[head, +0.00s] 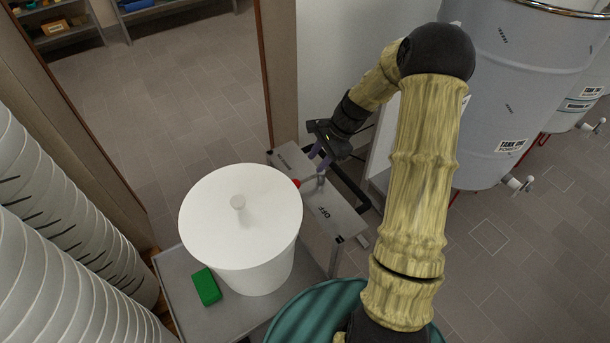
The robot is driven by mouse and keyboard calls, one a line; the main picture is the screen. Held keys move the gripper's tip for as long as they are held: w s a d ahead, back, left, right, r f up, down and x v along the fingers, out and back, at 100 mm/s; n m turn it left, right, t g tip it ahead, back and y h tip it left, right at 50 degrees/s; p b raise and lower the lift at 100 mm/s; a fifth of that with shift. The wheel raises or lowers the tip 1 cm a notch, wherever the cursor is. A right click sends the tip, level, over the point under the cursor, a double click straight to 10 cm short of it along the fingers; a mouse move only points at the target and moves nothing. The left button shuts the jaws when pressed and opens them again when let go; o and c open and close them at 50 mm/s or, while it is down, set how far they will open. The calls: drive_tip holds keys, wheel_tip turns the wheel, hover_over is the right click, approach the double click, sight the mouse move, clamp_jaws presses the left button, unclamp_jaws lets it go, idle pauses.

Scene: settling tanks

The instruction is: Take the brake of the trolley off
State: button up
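The trolley (185,290) is a grey platform carrying a large white lidded tub (262,225). At its far right end stand grey box-like housings; the nearer one (335,220) is printed "OFF" on top, and the farther one (290,160) bears lettering too small to read. A small red knob (297,183) shows between the tub and these housings; it may be part of the brake, partly hidden by the tub. My gripper (317,170) is above the gap between the housings, right of the red knob. Its purple fingers look apart, with nothing seen between them.
A green block (206,287) lies on the trolley's left front. A dark handle bar (350,187) runs behind the housings. Large grey tanks (510,90) stand at the right, ribbed white cylinders (50,270) at the left. A doorway opens behind; tiled floor (490,250) is clear at right.

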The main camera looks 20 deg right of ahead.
sight(303, 180)
drive_tip(key=p+x, duration=0.1)
drive_tip(key=x, duration=0.8)
drive_tip(key=shift+f+p, duration=0.1)
drive_tip(key=shift+p, duration=0.3)
clamp_jaws()
